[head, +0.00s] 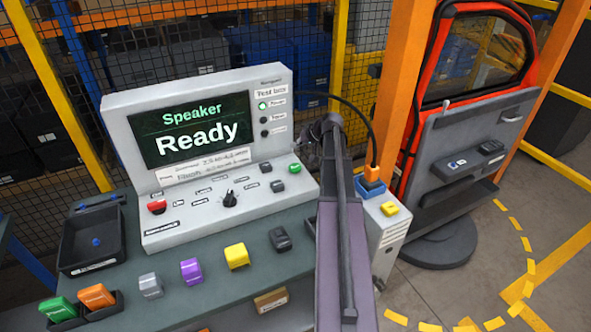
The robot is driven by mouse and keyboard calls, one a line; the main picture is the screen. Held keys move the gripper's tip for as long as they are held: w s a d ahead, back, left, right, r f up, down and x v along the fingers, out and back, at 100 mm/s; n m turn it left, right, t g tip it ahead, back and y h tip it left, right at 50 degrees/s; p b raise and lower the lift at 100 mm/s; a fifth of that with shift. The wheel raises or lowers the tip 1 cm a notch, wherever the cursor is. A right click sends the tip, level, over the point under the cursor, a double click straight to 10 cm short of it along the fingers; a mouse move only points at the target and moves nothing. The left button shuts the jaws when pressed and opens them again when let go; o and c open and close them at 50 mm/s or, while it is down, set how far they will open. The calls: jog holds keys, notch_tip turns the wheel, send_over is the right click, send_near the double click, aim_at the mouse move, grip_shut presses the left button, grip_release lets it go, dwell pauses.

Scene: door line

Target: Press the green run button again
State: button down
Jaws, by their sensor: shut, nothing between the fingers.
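The green run button (295,169) sits at the right end of the sloped control panel (185,232) of the light grey test box. Its screen (196,131) reads "Speaker Ready". My gripper (316,146) is dark and small at the far end of my arm, above and to the right of the green button in the picture. It is shut and holds nothing. My arm partly hides the fingers, and I see a gap in the picture between it and the button. I cannot tell its height above the panel.
A red button (156,206), a black knob (229,199) and dark buttons share the panel. Several coloured blocks, including purple (191,271) and yellow (236,255), stand in front. A black tray (93,236) is at left. A red door (470,62) stands at right.

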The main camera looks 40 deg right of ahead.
aim_at(291, 166)
jog(key=shift+f+b, duration=3.45)
jog(key=shift+f, duration=0.25)
jog(key=shift+f, duration=0.2)
jog(key=shift+f+b, duration=0.25)
jog(key=shift+b, duration=0.2)
jog(key=shift+f+b, duration=0.45)
jog(key=shift+r, duration=0.2)
jog(key=shift+r+p, duration=0.75)
jog(key=shift+p, duration=0.15)
jog(key=shift+r+p, duration=2.5)
jog(key=shift+p, duration=0.05)
